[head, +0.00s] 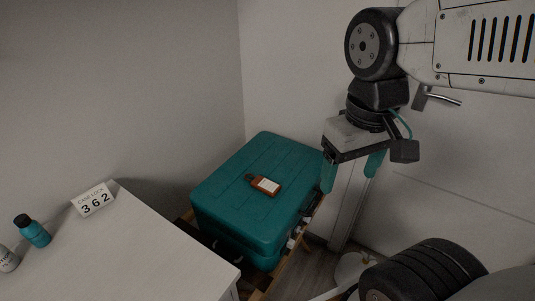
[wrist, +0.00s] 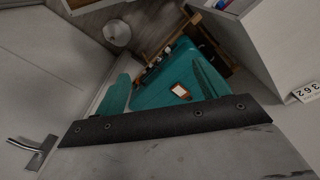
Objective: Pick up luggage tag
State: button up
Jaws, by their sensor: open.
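The luggage tag (head: 265,185) is a small brown tag with a white label. It lies flat on top of the teal suitcase (head: 235,172), near its middle. In the wrist view the tag (wrist: 180,91) shows on the suitcase (wrist: 150,96), between the finger lines. My gripper (head: 348,180) has teal fingers and is open and empty. It is up and to the right of the suitcase in the head view, apart from the tag. In the wrist view the two fingers (wrist: 160,85) stand wide apart.
The suitcase rests on a wooden frame (head: 258,293) in the corner. A white cabinet (head: 150,245) at left bears a 362 card (head: 93,199) and a teal bottle (head: 33,232). A door handle (wrist: 36,150) is at the wrist view's left.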

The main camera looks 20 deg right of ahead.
jog(key=w+a+f+n, duration=0.1)
jog(key=w+a+f, duration=0.1)
jog(key=w+f, duration=0.5)
jog(key=w+a+f+n+g, duration=0.1)
jog(key=w+f+n, duration=0.1)
jog(key=w+f, duration=0.6)
jog(key=w+a+f+n+g, duration=0.1)
jog(key=w+f, duration=0.6)
jog(key=w, duration=0.8)
jog(key=shift+w+a+f+n, duration=0.1)
jog(key=shift+a+f+n, duration=0.3)
jog(key=shift+a+n, duration=0.35)
jog(key=t, duration=0.2)
send_over(255, 178)
jog(key=shift+n, duration=0.55)
notch_tip(255, 178, down, 7)
jog(key=shift+f, duration=0.15)
jog(key=shift+c, duration=0.3)
jog(key=c, duration=1.1)
